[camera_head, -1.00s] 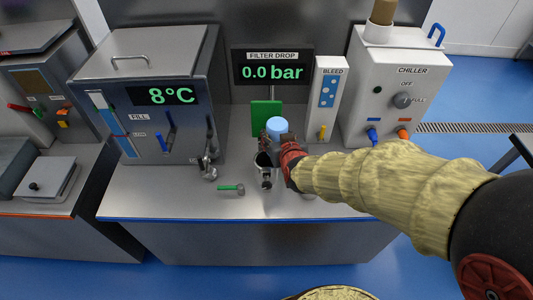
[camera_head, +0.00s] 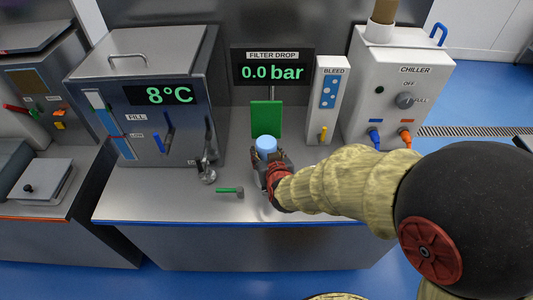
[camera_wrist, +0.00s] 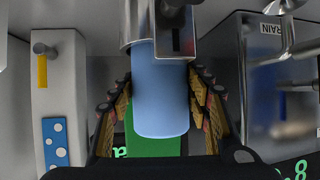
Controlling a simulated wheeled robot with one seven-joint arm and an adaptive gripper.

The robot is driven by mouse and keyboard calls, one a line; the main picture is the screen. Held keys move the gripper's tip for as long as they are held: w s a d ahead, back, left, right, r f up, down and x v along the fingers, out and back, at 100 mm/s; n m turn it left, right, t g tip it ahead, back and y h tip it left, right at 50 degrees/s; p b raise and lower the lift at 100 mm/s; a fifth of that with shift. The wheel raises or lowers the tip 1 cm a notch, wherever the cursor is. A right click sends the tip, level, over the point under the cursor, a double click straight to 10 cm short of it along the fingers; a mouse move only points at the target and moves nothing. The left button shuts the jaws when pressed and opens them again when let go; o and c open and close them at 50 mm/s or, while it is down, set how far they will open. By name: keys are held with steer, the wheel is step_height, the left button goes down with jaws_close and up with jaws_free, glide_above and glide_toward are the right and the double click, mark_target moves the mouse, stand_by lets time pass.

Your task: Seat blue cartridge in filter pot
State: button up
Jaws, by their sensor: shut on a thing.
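The blue cartridge (camera_head: 266,144) stands roughly upright in my gripper (camera_head: 270,165), above the middle of the steel bench. In the wrist view the cartridge (camera_wrist: 160,100) lies between the two fingers (camera_wrist: 157,108), which are shut on it. The steel filter pot (camera_wrist: 132,28) shows at the top of the wrist view, at the cartridge's lower end. A steel part of the pot hides some of that end, so I cannot tell how deep it sits. In the head view my gripper hides the pot.
A green plate (camera_head: 266,117) stands behind the cartridge. The bleed panel (camera_head: 328,100) and chiller (camera_head: 395,90) are to the right. A tank with a drain tap (camera_head: 207,172) is to the left. A green-handled tool (camera_head: 228,190) lies on the bench (camera_head: 170,205).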

steer(key=shift+f+b, duration=0.3)
steer(key=shift+f, duration=0.1)
steer(key=shift+f, duration=0.15)
steer(key=o, duration=0.9)
steer(key=shift+s, duration=0.1)
steer(key=o, duration=0.4)
steer(key=shift+f, duration=0.25)
steer(key=shift+o, duration=0.2)
steer(key=shift+r, duration=0.1)
